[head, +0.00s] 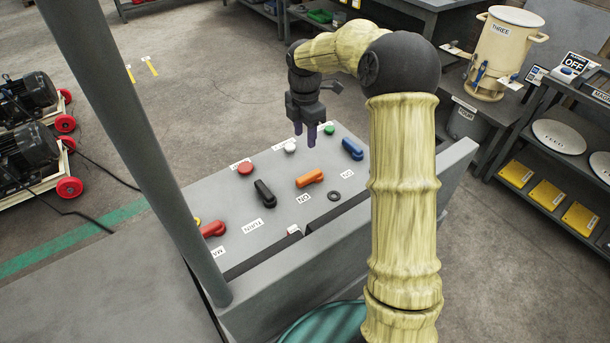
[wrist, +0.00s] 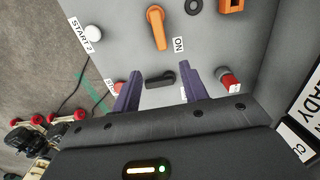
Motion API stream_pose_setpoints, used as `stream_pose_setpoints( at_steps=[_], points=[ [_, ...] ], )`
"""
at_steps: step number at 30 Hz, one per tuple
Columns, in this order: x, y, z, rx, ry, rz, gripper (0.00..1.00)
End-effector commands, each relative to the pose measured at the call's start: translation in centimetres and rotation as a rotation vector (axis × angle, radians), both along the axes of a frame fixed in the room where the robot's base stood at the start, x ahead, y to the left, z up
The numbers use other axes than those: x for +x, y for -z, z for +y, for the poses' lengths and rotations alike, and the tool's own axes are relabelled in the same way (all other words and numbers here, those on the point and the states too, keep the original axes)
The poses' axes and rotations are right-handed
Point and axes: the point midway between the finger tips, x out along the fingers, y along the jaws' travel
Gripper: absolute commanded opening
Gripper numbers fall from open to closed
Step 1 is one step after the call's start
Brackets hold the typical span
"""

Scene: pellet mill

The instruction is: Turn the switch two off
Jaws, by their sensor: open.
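A sloped grey panel (head: 225,198) carries several rotary handles. The orange handle (head: 309,178) has an ON label (head: 303,198) beside it; it also shows in the wrist view (wrist: 157,28). A black handle (head: 264,193) sits left of it, a red handle (head: 213,229) further left and a blue handle (head: 352,149) to the right. In the wrist view a white button (wrist: 92,33) has a START 2 label (wrist: 82,47). I cannot read which handle is switch two. My gripper (head: 305,134) is open and empty above the panel's far side, apart from the handles.
A red button (head: 245,168) and a black ring (head: 334,196) are also on the panel. A raised grey ledge (head: 310,250) runs along its near side. Shelves with plates (head: 560,136) stand at right, motors on red-wheeled carts (head: 30,155) at left.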

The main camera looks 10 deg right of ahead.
Motion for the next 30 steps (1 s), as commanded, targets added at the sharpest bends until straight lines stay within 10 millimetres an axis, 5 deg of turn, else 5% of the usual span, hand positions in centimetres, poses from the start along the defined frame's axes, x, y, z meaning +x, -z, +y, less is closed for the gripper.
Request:
stream_pose_setpoints(
  at_steps=[30],
  points=[
    [-0.1, 16.1, 0.0, 0.000, 0.000, 0.003, 0.44]
  ],
)
